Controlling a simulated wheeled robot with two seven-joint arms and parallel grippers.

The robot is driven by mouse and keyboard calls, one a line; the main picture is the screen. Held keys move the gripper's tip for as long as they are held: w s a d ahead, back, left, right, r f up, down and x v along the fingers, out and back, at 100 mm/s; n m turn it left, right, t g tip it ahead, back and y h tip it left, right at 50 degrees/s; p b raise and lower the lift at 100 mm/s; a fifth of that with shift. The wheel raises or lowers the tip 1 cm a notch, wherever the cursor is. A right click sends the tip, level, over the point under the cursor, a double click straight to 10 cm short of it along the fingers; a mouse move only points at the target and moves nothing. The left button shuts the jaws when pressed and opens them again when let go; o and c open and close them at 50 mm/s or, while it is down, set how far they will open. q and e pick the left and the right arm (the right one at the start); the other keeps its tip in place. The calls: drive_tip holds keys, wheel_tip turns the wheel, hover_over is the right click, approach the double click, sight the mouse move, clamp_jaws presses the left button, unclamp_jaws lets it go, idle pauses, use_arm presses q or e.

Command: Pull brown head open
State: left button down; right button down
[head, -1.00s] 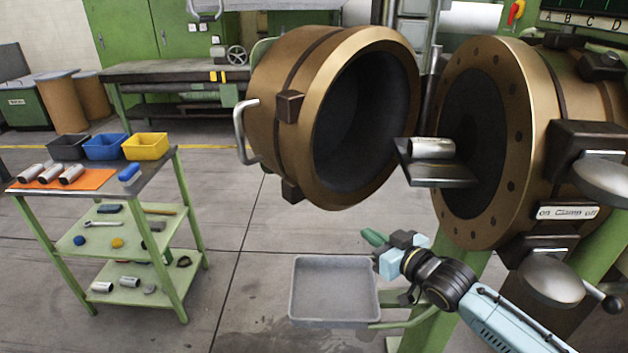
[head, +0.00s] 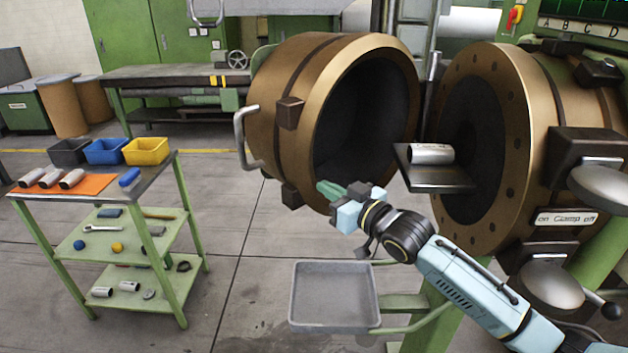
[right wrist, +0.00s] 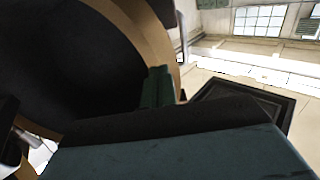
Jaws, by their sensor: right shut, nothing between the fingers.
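The brown head (head: 275,95) is a large bronze-coloured cylinder with a dark hollow inside, swung apart from the brown flanged barrel (head: 530,110) on the right. A metal handle (head: 241,135) is on its left side. My right gripper (head: 328,190) is shut and empty, with its green fingertips at the lower rim of the head's opening. I cannot tell whether they touch it. In the right wrist view the fingers (right wrist: 157,88) show in front of the head's rim and dark inside (right wrist: 70,65). My left gripper is not in view.
A small plate with a metal cylinder (head: 431,153) juts out before the barrel. A grey tray (head: 334,325) is below my right gripper. A green cart (head: 160,185) with bins and parts stands at left. Open floor lies between cart and tray.

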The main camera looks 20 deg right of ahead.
sight(305, 175)
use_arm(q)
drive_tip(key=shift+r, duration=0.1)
use_arm(e)
drive_tip(key=shift+x, duration=2.45)
